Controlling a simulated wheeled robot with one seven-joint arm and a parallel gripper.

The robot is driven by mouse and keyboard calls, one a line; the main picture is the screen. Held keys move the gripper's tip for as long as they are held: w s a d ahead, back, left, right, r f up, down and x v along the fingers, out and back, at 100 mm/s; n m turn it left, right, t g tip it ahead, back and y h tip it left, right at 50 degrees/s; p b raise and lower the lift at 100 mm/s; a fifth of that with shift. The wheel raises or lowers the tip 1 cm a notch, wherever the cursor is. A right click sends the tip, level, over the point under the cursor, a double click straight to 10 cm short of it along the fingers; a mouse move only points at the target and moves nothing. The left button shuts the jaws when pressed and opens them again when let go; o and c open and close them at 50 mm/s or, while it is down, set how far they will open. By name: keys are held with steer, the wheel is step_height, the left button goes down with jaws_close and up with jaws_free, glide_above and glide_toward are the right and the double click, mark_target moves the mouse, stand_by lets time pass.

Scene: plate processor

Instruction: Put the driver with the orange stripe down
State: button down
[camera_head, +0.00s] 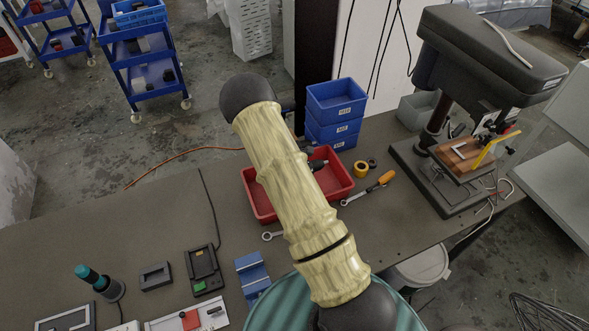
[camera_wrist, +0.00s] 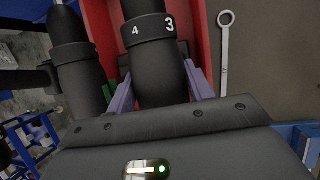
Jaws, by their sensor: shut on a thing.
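In the wrist view my gripper (camera_wrist: 162,92) is shut on a black driver (camera_wrist: 158,65) whose collar shows the numbers 3 and 4. No orange stripe shows on its visible part. The red tray (camera_wrist: 203,30) lies behind the held driver; I cannot tell whether the driver touches it. A second black driver-like body (camera_wrist: 75,60) is just left of the held one. In the head view my arm covers the middle of the red tray (camera_head: 262,208) and hides the gripper. A dark piece (camera_head: 318,164) shows at the tray's back right, partly hidden.
A wrench (camera_wrist: 225,50) lies beside the tray. An orange-handled tool (camera_head: 384,179) and a yellow roll (camera_head: 360,170) lie to its right. Stacked blue bins (camera_head: 335,115) stand behind, a drill press (camera_head: 440,150) at right. The bench is fairly clear left of the tray.

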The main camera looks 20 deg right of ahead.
steer(key=shift+w, duration=0.1)
steer(key=c, duration=0.6)
jaws_free()
steer(key=shift+f, duration=0.1)
steer(key=b+v, duration=0.3)
steer(key=v, duration=0.9)
steer(key=shift+b, duration=0.4)
steer(key=s+a+r+m+y, duration=0.1)
steer(key=s+a+r+m, duration=0.1)
steer(key=s+m, duration=0.4)
steer(key=s+a+r+m+y, duration=0.2)
steer(key=s+r+m, duration=0.3)
steer(key=s, duration=0.3)
steer(key=s+a+r+m+y, duration=0.1)
steer(key=s+a+r+m, duration=0.2)
steer(key=s+m, duration=0.3)
steer(key=shift+s+a+r+m+t, duration=0.1)
steer(key=shift+s+r+m+t, duration=0.25)
steer(key=shift+s+r, duration=0.4)
